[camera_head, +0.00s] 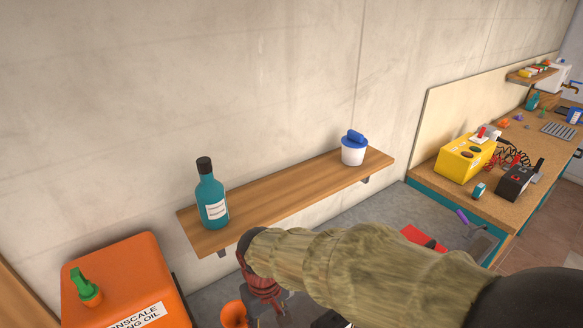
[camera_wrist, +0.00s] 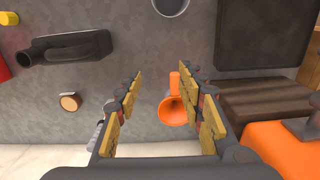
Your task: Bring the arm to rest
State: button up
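My gripper (camera_wrist: 161,85) is open in the wrist view, its two yellow-padded fingers apart with nothing held between them. An orange funnel (camera_wrist: 173,110) shows beyond and between the fingers; I cannot tell its distance from them. In the head view my sleeved arm reaches in from the lower right and bends down in front of the wooden shelf (camera_head: 290,191). The fingers cannot be made out there. The orange funnel also shows at the bottom of the head view (camera_head: 234,315).
A teal bottle (camera_head: 212,198) and a white cup with a blue lid (camera_head: 353,150) stand on the shelf. An orange oil boiler (camera_head: 125,280) is at lower left, a green-topped item (camera_head: 88,288) on it. A workbench (camera_head: 500,205) with a yellow box (camera_head: 465,158) stands right.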

jog(key=s+d+r+m+t, duration=0.3)
jog(key=d+r, duration=0.5)
jog(key=d, duration=0.4)
jog(key=s+d+r+m+t, duration=0.2)
jog(key=s+d+r, duration=0.3)
jog(key=d+r, duration=0.3)
jog(key=d+m, duration=0.1)
jog(key=d, duration=0.3)
jog(key=shift+d+m+t, duration=0.25)
jog(key=shift+m+t, duration=0.15)
